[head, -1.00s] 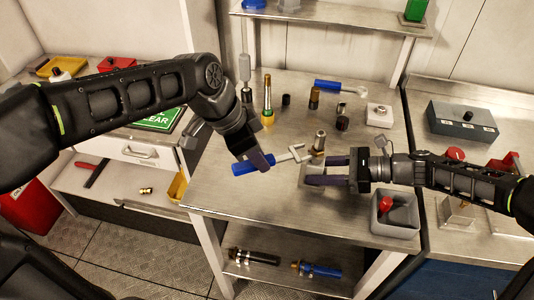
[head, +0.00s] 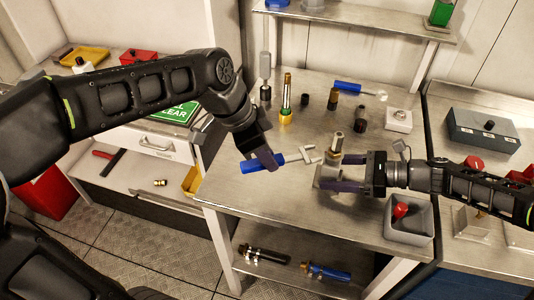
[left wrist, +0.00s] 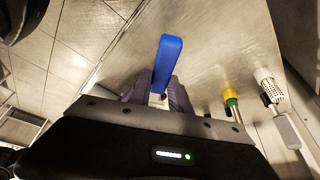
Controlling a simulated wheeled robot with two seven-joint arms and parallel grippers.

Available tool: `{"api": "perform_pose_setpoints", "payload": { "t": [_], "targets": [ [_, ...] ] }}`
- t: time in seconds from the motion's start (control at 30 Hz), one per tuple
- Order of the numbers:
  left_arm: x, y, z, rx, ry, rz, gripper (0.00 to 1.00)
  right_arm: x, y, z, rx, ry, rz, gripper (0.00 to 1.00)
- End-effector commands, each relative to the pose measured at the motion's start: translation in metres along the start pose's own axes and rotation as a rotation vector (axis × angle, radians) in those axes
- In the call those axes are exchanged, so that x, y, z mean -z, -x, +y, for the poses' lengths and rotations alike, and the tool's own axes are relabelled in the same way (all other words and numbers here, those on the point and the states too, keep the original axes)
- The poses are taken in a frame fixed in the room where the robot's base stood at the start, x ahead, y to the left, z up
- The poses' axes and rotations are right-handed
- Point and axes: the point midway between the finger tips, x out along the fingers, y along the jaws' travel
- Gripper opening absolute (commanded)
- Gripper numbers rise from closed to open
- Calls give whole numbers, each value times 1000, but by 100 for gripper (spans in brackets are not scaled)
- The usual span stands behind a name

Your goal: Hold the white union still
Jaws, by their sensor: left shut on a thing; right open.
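A pale grey-white fitting with a metal stud on top, which looks like the white union (head: 328,171), stands upright on the steel bench in the head view. My right gripper (head: 335,174) is open, with one finger on each side of the fitting's lower part; I cannot tell whether they touch it. My left gripper (head: 267,161) is shut on a blue-handled wrench (head: 250,166). The wrench's open metal jaw points right, beside the fitting and seemingly apart from it. In the left wrist view the blue handle (left wrist: 168,58) sticks out between the fingers.
A grey bin (head: 410,230) with a red item stands right of the fitting. The bench's front left is clear.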

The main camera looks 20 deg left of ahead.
Motion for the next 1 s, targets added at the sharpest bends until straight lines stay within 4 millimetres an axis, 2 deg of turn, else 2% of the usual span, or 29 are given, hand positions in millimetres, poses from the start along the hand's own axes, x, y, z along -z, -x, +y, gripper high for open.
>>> {"api": "perform_pose_setpoints", "payload": {
  "t": [0.13, 0.27, 0.37, 0.7, 0.83, 1.0],
  "targets": [
    [0, 0, 0, 1, 0, 1, 0, 0, 3, 0, 1, 0, 0, 65],
    [0, 0, 0, 1, 0, 1, 0, 0, 13, -1, 3, 1, 2, 65],
    [0, 0, 0, 1, 0, 1, 0, 0, 28, -1, 4, 1, 3, 65],
    [0, 0, 0, 1, 0, 1, 0, 1, 96, -1, 4, 1, 3, 65],
    [0, 0, 0, 1, 0, 1, 0, 0, 113, -1, 2, 1, 1, 65],
    [0, 0, 0, 1, 0, 1, 0, 0, 120, 0, 0, 0, 0, 65]
  ]
}}
